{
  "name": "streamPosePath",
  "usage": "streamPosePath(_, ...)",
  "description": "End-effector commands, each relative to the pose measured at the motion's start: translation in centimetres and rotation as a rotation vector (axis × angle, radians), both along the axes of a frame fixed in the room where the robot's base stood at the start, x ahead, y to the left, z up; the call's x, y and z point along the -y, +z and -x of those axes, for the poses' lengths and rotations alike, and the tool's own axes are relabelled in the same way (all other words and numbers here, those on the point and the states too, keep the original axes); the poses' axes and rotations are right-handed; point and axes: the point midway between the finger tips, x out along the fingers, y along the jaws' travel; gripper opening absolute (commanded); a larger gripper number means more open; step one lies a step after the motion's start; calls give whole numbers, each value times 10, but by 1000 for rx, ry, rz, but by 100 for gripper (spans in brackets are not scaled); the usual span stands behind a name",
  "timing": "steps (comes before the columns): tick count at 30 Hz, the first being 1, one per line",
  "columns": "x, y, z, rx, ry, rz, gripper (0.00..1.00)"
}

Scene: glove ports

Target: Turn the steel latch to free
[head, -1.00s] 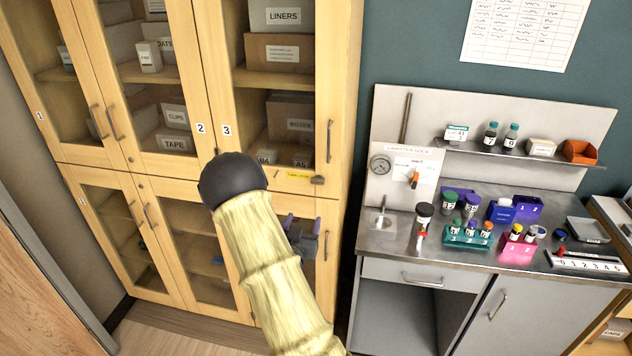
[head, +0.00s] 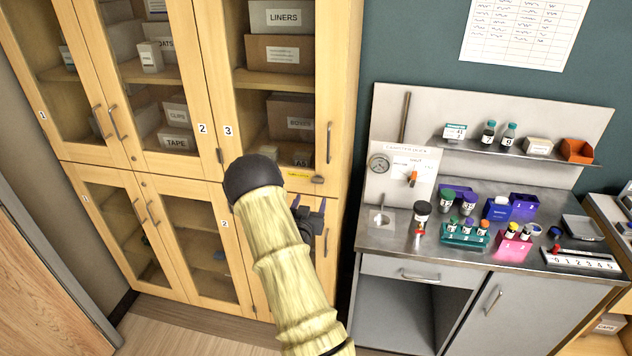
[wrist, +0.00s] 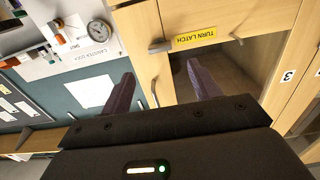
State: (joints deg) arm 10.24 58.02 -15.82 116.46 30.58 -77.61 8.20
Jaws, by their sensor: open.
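The steel latch (head: 317,180) is a small grey piece at the lower right of the upper door of cabinet 3. It lies roughly level, beside a yellow label (head: 299,174). In the wrist view the latch (wrist: 160,46) shows ahead of the fingertips, in the gap between them, and the label (wrist: 196,38) reads TURN LATCH. My gripper (head: 309,202) is open and empty, just below the latch in the head view. In the wrist view its two dark fingers (wrist: 160,68) point toward the cabinet front. The fingers appear apart from the latch.
The door handle (head: 328,143) stands above the latch, and a lower door handle (head: 326,243) is below. A steel bench (head: 400,238) with a gauge (head: 379,165), jars and racks stands to the right. My arm covers part of the lower cabinet doors.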

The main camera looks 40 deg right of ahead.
Motion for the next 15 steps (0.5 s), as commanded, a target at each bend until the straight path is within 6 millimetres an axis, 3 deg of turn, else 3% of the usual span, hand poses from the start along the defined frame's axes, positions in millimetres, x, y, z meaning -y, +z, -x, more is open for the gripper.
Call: streamPosePath(15,56,3,-47,1,-1,0,62)
